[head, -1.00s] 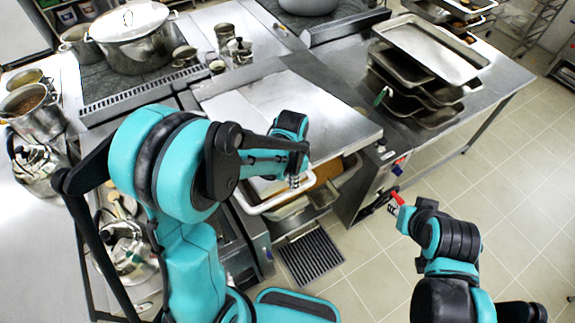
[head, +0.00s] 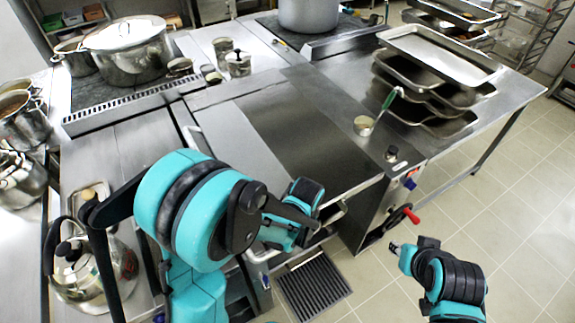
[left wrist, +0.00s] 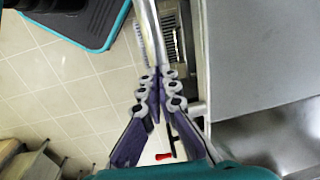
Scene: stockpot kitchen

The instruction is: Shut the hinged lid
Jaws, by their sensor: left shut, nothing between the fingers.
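The hinged lid (head: 290,130) is a wide flat steel plate over the pan unit in the middle of the head view. It looks lowered and about level, and no pan interior shows. Whether a gap remains at its front edge is hidden by my left arm. A pale handle bar (head: 262,257) runs along the front. My left gripper (head: 308,228) is at the lid's front edge, partly hidden by its own arm. In the left wrist view its fingers (left wrist: 160,80) are together and empty, by the end of the bar (left wrist: 150,30). My right gripper (head: 398,248) is over the floor, its fingers unclear.
A red-handled crank (head: 405,215) juts from the unit's front right. A stockpot (head: 130,55) stands on the left stove, and a kettle (head: 90,270) at lower left.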

